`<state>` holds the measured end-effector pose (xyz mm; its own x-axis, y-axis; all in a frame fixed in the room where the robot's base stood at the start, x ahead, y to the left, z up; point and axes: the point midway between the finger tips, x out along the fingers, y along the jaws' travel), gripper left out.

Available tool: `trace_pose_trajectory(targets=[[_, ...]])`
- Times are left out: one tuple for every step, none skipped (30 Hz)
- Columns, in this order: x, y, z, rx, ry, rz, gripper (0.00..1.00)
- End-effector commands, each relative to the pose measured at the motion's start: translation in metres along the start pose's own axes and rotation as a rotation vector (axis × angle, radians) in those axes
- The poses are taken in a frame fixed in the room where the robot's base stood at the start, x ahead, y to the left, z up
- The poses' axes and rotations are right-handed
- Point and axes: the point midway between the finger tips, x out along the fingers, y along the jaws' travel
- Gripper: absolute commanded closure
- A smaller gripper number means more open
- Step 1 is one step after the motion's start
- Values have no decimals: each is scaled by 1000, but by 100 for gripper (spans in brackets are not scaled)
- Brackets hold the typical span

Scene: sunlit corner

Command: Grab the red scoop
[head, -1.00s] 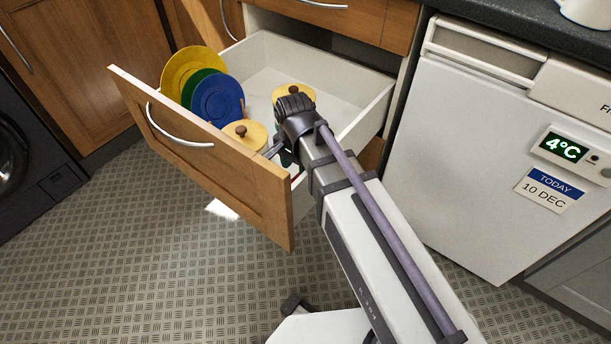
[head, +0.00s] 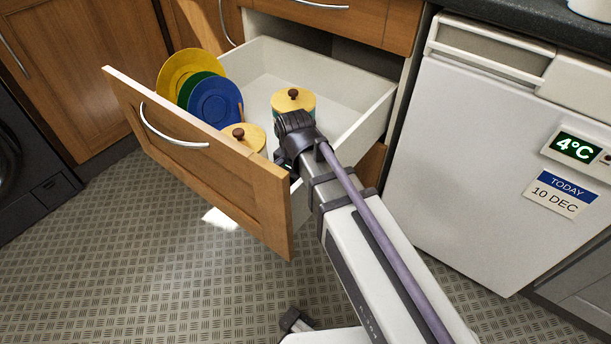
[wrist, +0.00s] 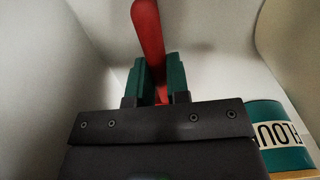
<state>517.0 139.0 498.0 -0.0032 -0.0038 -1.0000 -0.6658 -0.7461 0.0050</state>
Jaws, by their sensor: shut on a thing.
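The red scoop (wrist: 148,38) shows in the wrist view as a long red piece standing up between the two green fingers of my gripper (wrist: 160,82). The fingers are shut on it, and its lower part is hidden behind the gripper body. In the head view my gripper (head: 283,163) is over the near right corner of the open drawer (head: 345,128), mostly hidden by my own wrist. The scoop cannot be made out in the head view.
Yellow, green and blue plates (head: 215,101) stand upright at the drawer's left. Two wooden-lidded canisters stand in it, one near the front (head: 246,137) and one farther back (head: 293,101); a green canister (wrist: 277,125) with lettering shows in the wrist view. A white fridge (head: 480,170) is right.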

Motion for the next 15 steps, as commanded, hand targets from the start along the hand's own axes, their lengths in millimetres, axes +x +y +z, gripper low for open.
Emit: trace_pose_trajectory(targets=[[0, 0, 0, 0, 0, 0, 100], [0, 0, 0, 0, 0, 0, 100], [0, 0, 0, 0, 0, 0, 100], [0, 0, 0, 0, 0, 0, 100], [0, 0, 0, 0, 0, 0, 100], [0, 0, 0, 0, 0, 0, 100], [0, 0, 0, 0, 0, 0, 100], [0, 0, 0, 0, 0, 0, 100], [-2, 0, 0, 0, 0, 0, 100], [-3, 0, 0, 0, 0, 0, 100], [-6, 0, 0, 0, 0, 0, 100], [-11, 0, 0, 0, 0, 0, 100], [-16, 0, 0, 0, 0, 0, 100], [-22, 0, 0, 0, 0, 0, 100], [-31, 0, 0, 0, 0, 0, 100]])
